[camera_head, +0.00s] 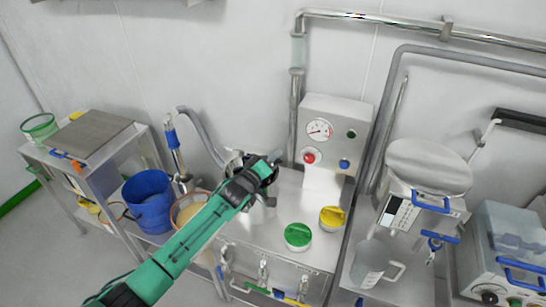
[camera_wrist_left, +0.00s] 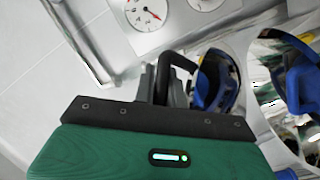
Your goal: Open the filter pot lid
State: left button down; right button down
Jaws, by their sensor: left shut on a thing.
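My left gripper (camera_head: 268,170) reaches over the steel bench beside the control box and covers most of the filter pot in the head view. Shiny metal (camera_head: 234,160) shows just behind and left of the gripper; I take it to be part of the pot or its lid. In the left wrist view, the gripper (camera_wrist_left: 168,82) is shut on a dark, bent bar that looks like a handle. Two round, mirror-like surfaces (camera_wrist_left: 262,92) beside it show blue and dark reflections. I cannot tell which is the lid, or how far it stands open. My right gripper is not in view.
A control box (camera_head: 333,135) with a gauge stands behind the gripper. A steel jug (camera_head: 371,262) stands farther right. A blue bucket (camera_head: 148,205) stands left, and pipes run up the wall.

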pick_arm(q)
jog(key=c, duration=1.7)
grip_release()
jog(key=shift+r, duration=0.1)
jog(key=shift+b+v, duration=2.35)
jog(key=shift+v, duration=4.55)
jog(key=shift+w, duration=0.1)
jog(key=shift+c, duration=0.3)
